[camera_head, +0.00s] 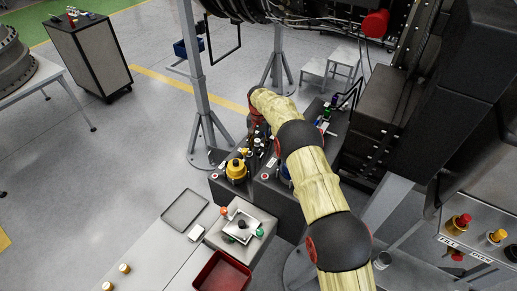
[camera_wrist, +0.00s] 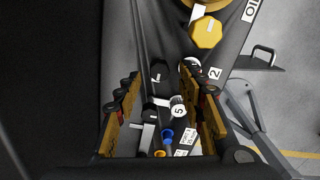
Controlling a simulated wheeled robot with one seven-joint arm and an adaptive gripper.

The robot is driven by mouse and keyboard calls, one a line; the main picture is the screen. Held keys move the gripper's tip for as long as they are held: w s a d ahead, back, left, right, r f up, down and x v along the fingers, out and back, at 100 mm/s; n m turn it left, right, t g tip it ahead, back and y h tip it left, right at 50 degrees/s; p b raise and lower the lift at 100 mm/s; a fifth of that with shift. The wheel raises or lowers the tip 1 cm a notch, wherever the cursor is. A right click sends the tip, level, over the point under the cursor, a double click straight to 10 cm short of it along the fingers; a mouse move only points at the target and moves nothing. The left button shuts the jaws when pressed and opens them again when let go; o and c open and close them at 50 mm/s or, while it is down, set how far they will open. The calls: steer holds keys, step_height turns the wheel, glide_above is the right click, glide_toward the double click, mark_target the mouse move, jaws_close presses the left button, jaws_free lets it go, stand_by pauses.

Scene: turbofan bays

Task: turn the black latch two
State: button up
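In the wrist view, my gripper (camera_wrist: 165,115) is open, its two yellow-brown fingers well apart over a dark panel. Nothing is held between them. A white label with a 2 (camera_wrist: 215,73) lies just beyond the right finger. A small black piece with a white top (camera_wrist: 190,66) sits beside that label. A black knob (camera_wrist: 159,71) stands further left, and a white cylinder marked 5 (camera_wrist: 178,106) shows between the fingers. I cannot tell for certain which black part is latch two. In the head view, my arm covers much of the panel and hides the fingertips.
A yellow knob (camera_wrist: 207,32) stands beyond the fingers; blue (camera_wrist: 167,135) and orange (camera_wrist: 172,153) small parts lie between them. In the head view, a yellow valve (camera_head: 236,171) stands left of my arm, with a red bin (camera_head: 222,272) in front. Open floor lies left.

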mark_target(260, 153)
steer(key=shift+f, duration=1.3)
steer(key=shift+c, duration=0.7)
steer(key=c, duration=0.8)
jaws_close()
